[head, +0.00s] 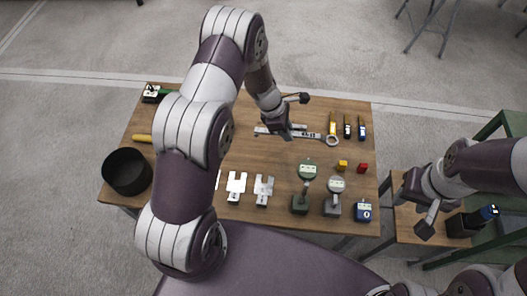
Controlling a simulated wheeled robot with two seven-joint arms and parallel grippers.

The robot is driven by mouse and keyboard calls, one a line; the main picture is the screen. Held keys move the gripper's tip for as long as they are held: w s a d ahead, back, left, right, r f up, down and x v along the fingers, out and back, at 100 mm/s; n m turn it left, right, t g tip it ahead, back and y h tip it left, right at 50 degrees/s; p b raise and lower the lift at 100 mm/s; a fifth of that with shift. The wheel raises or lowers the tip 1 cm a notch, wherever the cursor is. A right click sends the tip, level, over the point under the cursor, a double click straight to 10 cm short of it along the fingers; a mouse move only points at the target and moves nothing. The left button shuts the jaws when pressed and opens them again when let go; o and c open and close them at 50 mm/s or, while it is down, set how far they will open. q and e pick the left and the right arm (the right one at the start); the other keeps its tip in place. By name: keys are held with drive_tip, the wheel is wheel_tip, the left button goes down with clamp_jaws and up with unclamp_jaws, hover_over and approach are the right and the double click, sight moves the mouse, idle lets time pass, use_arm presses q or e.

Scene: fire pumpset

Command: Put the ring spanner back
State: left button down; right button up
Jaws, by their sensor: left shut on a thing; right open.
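The ring spanner (332,141) is a pale metal tool at the back middle of the wooden table in the head view. Its round ring end points right, and its shank runs left to my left gripper. My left gripper (287,131) comes down from above and is shut on the spanner; its fingers hide part of the shank. I cannot tell whether the spanner touches the tabletop. My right gripper (428,211) is open and empty, off the table's right edge, over the small side table.
Flat metal pieces (263,131) lie beside the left gripper. Yellow (332,123), black and blue handled tools stand behind the ring. A black bowl (127,172) is at left. The table's middle is mostly clear.

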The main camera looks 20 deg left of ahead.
use_arm(q)
drive_tip(key=shift+f+b, duration=0.3)
drive_tip(key=shift+f, duration=0.25)
drive_tip(key=p, duration=0.1)
hover_over(254, 154)
drive_tip(key=f, duration=0.4)
drive_tip(key=a+f, duration=0.1)
drive_tip(key=f, duration=0.1)
drive_tip(key=shift+s+f, duration=0.1)
drive_tip(key=shift+f, duration=0.2)
wheel_tip(254, 154, down, 4)
drive_tip(key=shift+a+r, duration=0.1)
drive_tip(key=shift+r, duration=0.05)
drive_tip(key=shift+f, duration=0.4)
drive_tip(key=shift+f, duration=0.2)
drive_tip(key=c, duration=1)
unclamp_jaws()
drive_tip(key=shift+r, duration=0.2)
